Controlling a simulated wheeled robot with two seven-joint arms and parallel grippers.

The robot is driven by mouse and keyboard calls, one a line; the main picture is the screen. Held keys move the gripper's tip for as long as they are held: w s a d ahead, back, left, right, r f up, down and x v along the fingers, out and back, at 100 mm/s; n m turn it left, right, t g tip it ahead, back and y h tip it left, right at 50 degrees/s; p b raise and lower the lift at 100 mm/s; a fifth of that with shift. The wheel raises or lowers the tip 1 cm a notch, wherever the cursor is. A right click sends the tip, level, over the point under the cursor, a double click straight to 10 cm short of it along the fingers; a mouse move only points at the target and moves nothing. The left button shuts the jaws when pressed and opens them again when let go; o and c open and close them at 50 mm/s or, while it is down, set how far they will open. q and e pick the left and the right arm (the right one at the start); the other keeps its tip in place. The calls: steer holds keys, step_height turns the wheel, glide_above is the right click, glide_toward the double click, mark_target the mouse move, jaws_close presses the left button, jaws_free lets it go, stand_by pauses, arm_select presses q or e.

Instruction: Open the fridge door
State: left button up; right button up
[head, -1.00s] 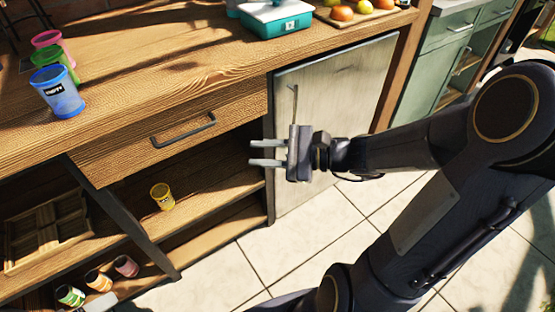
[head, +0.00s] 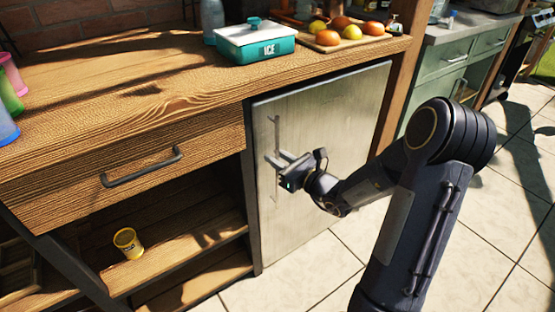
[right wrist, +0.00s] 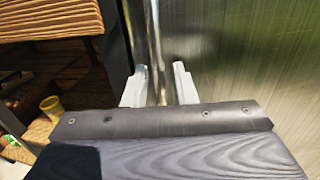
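The fridge door (head: 335,150) is a brushed metal panel under the wooden counter, and it is closed. Its thin vertical handle (head: 276,132) runs along the left side of the door. My right gripper (head: 276,159) is at the handle, with its fingers pointing left across it. In the right wrist view the handle (right wrist: 155,45) runs up between the two pale fingertips of my right gripper (right wrist: 159,85). The fingers are apart, with a gap on each side of the handle. My left gripper is not in view.
A wooden drawer (head: 130,160) with a dark handle is left of the fridge. A teal and white ICE box (head: 254,42) and a board with fruit stand on the counter. Tiled floor (head: 300,275) lies before the fridge.

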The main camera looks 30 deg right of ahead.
steer(key=shift+w, duration=0.1)
jaws_close()
stand_by(0.3)
